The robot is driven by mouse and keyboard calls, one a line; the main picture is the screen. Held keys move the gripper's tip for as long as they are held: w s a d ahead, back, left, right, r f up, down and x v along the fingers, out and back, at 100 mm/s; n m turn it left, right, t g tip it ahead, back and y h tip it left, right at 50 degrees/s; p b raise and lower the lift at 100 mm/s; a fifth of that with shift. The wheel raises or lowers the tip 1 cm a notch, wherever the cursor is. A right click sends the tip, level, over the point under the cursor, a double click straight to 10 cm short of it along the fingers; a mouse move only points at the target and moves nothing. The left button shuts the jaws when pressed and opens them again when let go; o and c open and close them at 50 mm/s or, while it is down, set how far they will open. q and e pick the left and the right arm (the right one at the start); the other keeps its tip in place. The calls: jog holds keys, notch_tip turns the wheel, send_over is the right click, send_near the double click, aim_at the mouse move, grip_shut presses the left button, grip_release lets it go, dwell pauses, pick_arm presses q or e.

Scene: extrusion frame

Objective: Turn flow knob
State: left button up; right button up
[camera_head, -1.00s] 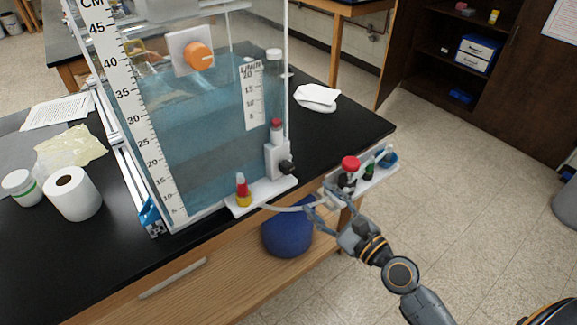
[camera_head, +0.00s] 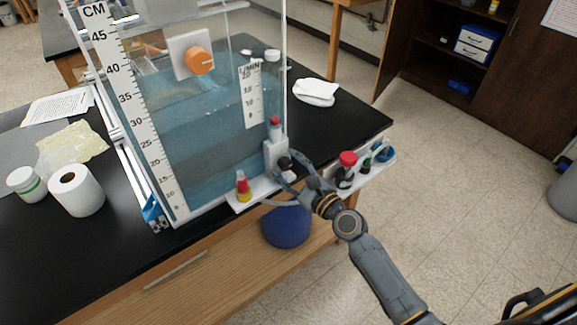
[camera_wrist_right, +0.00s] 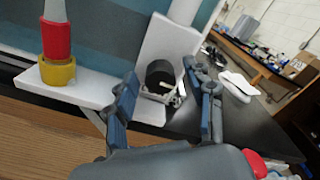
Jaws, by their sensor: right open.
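A black knob (camera_head: 285,163) sits on the white base block of the flow meter (camera_head: 275,152), at the tank's lower right corner. In the right wrist view the black knob (camera_wrist_right: 160,75) is between my right gripper's fingers. My right gripper (camera_head: 290,172) is open, with one finger on each side of the knob; I cannot tell whether either finger touches it. The fingers also frame the knob in the right wrist view (camera_wrist_right: 162,84). An orange knob (camera_head: 200,61) is on a white plate higher on the tank. My left gripper is not in view.
A red and yellow fitting (camera_head: 243,187) stands on the white ledge left of the knob. A red-topped valve (camera_head: 347,160) and small parts are to the right of the gripper. A white cloth (camera_head: 315,92) lies behind.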

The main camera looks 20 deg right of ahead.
grip_shut()
